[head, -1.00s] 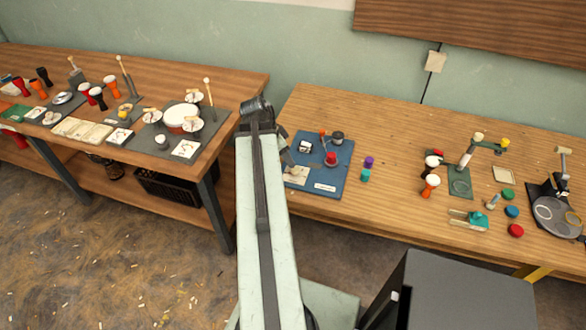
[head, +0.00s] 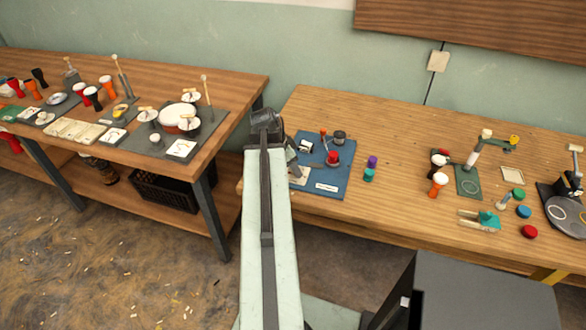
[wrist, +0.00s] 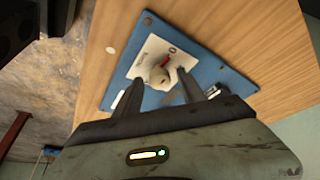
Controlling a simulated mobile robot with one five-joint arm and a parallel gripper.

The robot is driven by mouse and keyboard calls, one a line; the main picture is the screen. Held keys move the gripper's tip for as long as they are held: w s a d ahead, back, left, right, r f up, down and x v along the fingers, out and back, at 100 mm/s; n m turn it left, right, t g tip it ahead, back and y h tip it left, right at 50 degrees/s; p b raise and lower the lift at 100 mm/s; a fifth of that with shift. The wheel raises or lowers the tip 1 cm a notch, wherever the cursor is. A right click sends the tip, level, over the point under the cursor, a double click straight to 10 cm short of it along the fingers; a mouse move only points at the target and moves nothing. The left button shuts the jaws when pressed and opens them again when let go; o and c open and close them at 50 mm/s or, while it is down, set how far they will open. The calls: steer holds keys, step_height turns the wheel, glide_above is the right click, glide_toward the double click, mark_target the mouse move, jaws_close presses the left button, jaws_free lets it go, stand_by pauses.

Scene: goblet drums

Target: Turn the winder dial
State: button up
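The winder dial (wrist: 159,76) is a pale round knob with a red pointer on a white marked plate (wrist: 150,57). The plate lies on a blue board (wrist: 205,62), which also shows in the head view (head: 338,178). My gripper (wrist: 160,78) is open in the wrist view, with one dark finger on each side of the knob. I cannot tell whether either finger touches it. In the head view, my arm hides the dial and most of the gripper, and only part of the white plate (head: 299,176) shows.
On the board stand a red knob (head: 333,158) and a dark cylinder (head: 339,138). Purple (head: 372,161) and teal (head: 368,175) pieces stand just right of it. Small goblet drums (head: 437,184) stand farther right. A second bench (head: 230,92) is at the left.

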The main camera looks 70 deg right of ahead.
jaws_close()
steer(key=shift+d, duration=0.1)
steer(key=m, duration=0.2)
steer(key=m+g+y, duration=0.1)
steer(key=m+y, duration=0.1)
steer(key=m, duration=0.1)
steer(key=shift+w+d+m, duration=0.15)
steer(key=shift+d+m, duration=0.1)
steer(key=shift+m, duration=0.05)
steer(key=m+y, duration=0.1)
steer(key=m, duration=0.2)
steer(key=m+y, duration=0.1)
steer(key=m, duration=0.2)
steer(key=shift+d+g, duration=0.1)
steer(key=shift+g, duration=0.2)
steer(key=shift+o, duration=1.2)
jaws_free()
